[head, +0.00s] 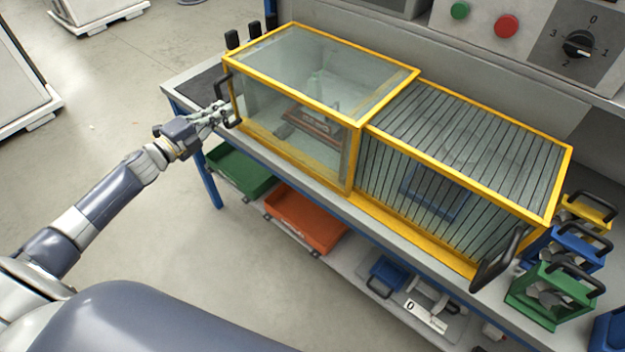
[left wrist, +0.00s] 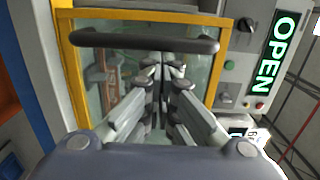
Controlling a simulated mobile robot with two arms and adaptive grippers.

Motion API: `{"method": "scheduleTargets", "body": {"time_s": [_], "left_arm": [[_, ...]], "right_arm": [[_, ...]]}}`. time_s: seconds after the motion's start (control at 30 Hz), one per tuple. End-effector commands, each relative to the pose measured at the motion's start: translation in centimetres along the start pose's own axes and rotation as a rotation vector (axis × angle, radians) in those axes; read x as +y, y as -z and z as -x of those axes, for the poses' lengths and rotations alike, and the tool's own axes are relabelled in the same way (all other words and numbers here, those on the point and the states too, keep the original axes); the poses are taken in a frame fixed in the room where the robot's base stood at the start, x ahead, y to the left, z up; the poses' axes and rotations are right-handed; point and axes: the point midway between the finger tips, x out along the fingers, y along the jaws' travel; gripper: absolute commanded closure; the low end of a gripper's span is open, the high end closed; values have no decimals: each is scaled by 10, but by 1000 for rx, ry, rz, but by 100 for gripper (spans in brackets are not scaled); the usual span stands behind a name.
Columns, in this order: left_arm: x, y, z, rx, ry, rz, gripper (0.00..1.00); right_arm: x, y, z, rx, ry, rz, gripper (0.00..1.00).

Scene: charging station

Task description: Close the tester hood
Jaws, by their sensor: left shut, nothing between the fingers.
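The tester hood is a yellow-framed, clear-walled cover (head: 315,65) on the bench in the head view. A dark handle (head: 222,88) stands on its left end. My left gripper (head: 224,110) is at this handle, with its fingers shut and empty. In the left wrist view the fingers (left wrist: 165,70) are together in front of the clear panel, and the handle bar (left wrist: 145,42) crosses just above their tips. I cannot tell whether they touch. A lit sign (left wrist: 277,52) reads OPEN. My right gripper is not in view.
A barred yellow-framed section (head: 460,150) adjoins the hood on the right, with a dark handle (head: 497,260). Green (head: 240,170) and orange (head: 305,220) trays sit below. Small caddies, including a green one (head: 545,295), stand at right. The floor at left is open.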

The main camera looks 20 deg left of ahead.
Motion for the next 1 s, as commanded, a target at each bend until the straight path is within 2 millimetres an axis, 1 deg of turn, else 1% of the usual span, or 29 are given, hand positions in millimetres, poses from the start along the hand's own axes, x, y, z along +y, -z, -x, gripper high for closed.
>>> {"method": "scheduleTargets", "body": {"time_s": [0.03, 0.1, 0.2, 0.3, 1.0], "left_arm": [[4, -10, -1, -2, -1, -4, 100], [4, -18, -1, -3, -2, -3, 100], [2, -26, -1, -2, -1, -1, 100], [1, -30, -1, -1, -1, 0, 100], [-2, -34, -2, -7, 1, -1, 100]], "right_arm": [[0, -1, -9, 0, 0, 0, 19], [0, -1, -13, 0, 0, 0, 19], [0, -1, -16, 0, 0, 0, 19], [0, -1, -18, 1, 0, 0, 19], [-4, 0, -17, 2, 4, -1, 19]]}}
